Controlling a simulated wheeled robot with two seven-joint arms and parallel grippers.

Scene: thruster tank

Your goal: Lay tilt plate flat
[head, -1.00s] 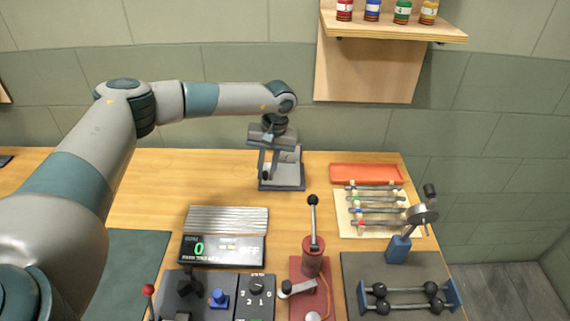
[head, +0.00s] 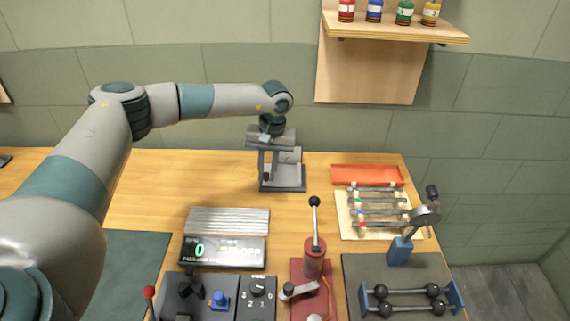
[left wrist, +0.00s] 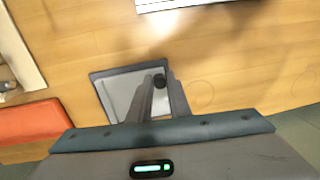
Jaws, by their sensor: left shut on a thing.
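The tilt plate (head: 291,172) is a light grey plate in a dark frame, on the back of the wooden table. It also shows in the left wrist view (left wrist: 116,92). My left gripper (head: 266,174) points down at its left part. The gripper is shut on the tilt plate, seemingly by this knob. The exact contact is partly hidden by the fingers. My right gripper is in neither view.
An orange tray (head: 367,175) and a rack of rods (head: 350,222) stand right of the plate. A ribbed panel (head: 228,220) with a display (head: 223,251), a red lever pump (head: 313,257) and a knob box (head: 257,290) stand nearer. The table left of the plate is clear.

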